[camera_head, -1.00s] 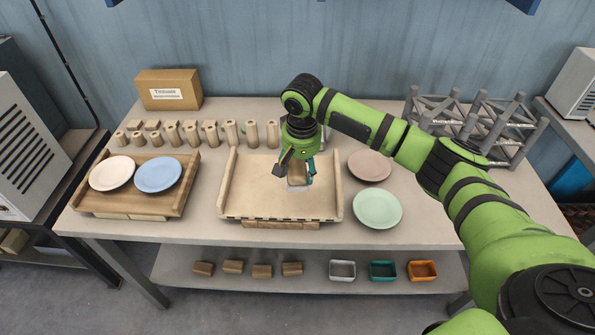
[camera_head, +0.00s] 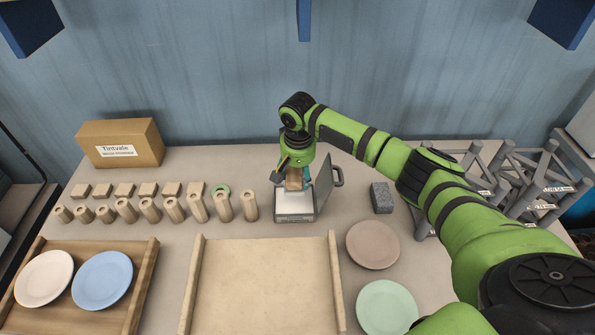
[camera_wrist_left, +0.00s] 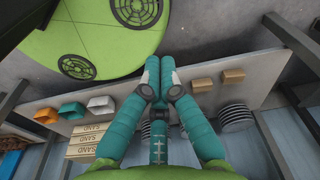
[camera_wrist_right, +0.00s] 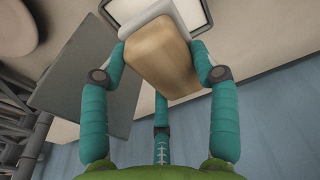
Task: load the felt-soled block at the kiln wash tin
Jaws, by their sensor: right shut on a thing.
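My right gripper (camera_head: 294,184) is shut on a wooden block (camera_head: 293,177). The block also fills the space between the fingers in the right wrist view (camera_wrist_right: 160,56). It is held over an open grey tin (camera_head: 296,218) with a pale pad inside; its lid (camera_head: 323,184) stands up on the right. I cannot tell whether the block touches the pad, and its felt underside is hidden. My left gripper (camera_wrist_left: 160,65) shows only in its own wrist view, with its fingers together and nothing between them.
Wooden posts (camera_head: 173,209) and small blocks stand left of the tin. A grey block (camera_head: 381,198) lies to its right. In front are an empty wooden board (camera_head: 265,285), a tray with two plates (camera_head: 140,290), a pink-brown plate (camera_head: 373,245) and a green plate (camera_head: 387,307). A rack (camera_head: 520,180) stands right.

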